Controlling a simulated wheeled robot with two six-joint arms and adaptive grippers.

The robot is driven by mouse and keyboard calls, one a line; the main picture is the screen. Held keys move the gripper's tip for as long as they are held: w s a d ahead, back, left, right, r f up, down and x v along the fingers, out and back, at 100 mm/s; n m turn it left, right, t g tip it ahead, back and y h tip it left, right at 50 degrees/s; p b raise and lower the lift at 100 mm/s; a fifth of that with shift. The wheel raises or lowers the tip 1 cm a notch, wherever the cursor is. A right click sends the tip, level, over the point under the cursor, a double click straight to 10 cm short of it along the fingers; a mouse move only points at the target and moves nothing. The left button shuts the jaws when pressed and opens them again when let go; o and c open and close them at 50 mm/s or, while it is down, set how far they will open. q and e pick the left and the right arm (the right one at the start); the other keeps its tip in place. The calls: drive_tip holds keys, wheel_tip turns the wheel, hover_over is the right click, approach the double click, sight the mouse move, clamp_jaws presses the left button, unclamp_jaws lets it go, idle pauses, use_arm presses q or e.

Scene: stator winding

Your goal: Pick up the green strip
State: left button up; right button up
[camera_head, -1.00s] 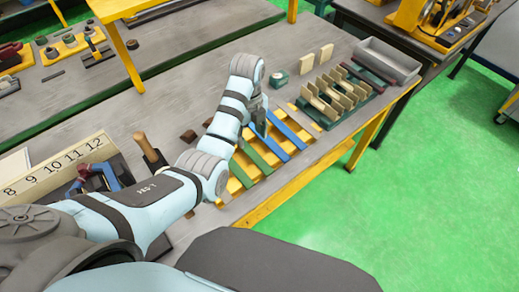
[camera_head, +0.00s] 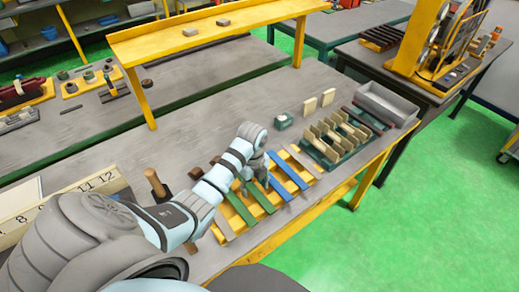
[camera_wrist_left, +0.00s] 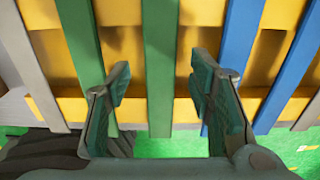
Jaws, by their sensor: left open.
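Two green strips lie side by side on a yellow rack on the bench, between a grey strip and blue strips. In the left wrist view one green strip (camera_wrist_left: 160,40) runs between my open fingers, and the other green strip (camera_wrist_left: 80,40) is to its left. They also show in the head view, one of them (camera_head: 243,209) clear of my arm. My left gripper (camera_wrist_left: 160,85) is open and empty over the rack (camera_wrist_left: 120,105); its height above the strip is hard to tell. In the head view my left gripper (camera_head: 254,182) hides part of the strips. My right gripper is out of view.
Blue strips (camera_head: 279,186) lie to the right. A green rack with tan plates (camera_head: 335,140) and a grey bin (camera_head: 388,103) stand farther right. A wooden handle (camera_head: 155,183) and a numbered board (camera_head: 95,187) are at the left. The bench behind my arm is mostly clear.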

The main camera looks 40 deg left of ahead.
use_arm(q)
drive_tip(key=shift+w+f, duration=0.1)
clamp_jaws()
idle(0.3)
